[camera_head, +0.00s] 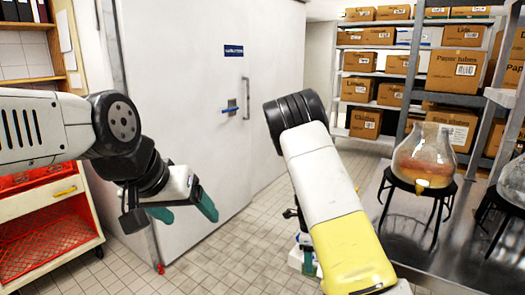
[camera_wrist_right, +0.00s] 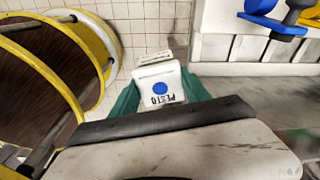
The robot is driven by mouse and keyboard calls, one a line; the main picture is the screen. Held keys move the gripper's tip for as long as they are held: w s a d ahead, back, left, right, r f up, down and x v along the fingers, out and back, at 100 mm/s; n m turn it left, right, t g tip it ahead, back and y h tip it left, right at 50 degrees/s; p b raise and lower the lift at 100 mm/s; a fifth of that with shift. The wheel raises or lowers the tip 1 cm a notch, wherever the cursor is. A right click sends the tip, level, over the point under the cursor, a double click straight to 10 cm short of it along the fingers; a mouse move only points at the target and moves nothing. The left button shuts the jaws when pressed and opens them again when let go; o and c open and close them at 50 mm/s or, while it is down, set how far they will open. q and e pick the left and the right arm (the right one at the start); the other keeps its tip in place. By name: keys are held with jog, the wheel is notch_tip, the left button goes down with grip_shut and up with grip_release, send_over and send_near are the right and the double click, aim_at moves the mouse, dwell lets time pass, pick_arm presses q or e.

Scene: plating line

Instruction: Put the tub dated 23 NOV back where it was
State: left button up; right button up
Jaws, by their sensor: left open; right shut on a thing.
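My right gripper (camera_wrist_right: 160,97) is shut on a white tub (camera_wrist_right: 172,76), with a green finger on each side of it. The tub's label shows a blue dot and the word PESTO upside down in the right wrist view; I cannot read a date. In the head view, my right arm hides most of the tub (camera_head: 296,258), and it shows low in front of the floor. My left gripper (camera_head: 182,212) is open and empty, in front of the large white door (camera_head: 185,75). The door looks closed and has a blue lever and a vertical handle.
A steel bench (camera_head: 405,225) at right carries a glass flask (camera_head: 424,150) on a black stand. Shelves of cardboard boxes (camera_head: 455,70) stand behind. A red-fronted cabinet (camera_head: 45,240) is at left. A yellow-rimmed round object (camera_wrist_right: 75,55) is beside the right gripper. Tiled floor (camera_head: 235,245) is clear before the door.

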jog(key=r+n, duration=0.1)
jog(key=n, duration=0.3)
jog(key=s+r+n, duration=0.1)
jog(key=n, duration=0.1)
jog(key=shift+a+r+t, duration=0.15)
jog(key=shift+r+t, duration=0.15)
jog(key=shift+t, duration=0.1)
jog(key=r+n, duration=0.1)
jog(key=n, duration=0.1)
jog(key=s+r+n, duration=0.1)
jog(key=n, duration=0.2)
jog(key=s+r+n+t, duration=0.1)
jog(key=n, duration=0.2)
jog(key=shift+a, duration=0.1)
jog(key=n, duration=0.2)
jog(key=s+r+n, duration=0.1)
jog(key=n, duration=0.2)
jog(key=s+r+n+y, duration=0.1)
jog(key=n, duration=0.2)
jog(key=shift+a+r, duration=0.15)
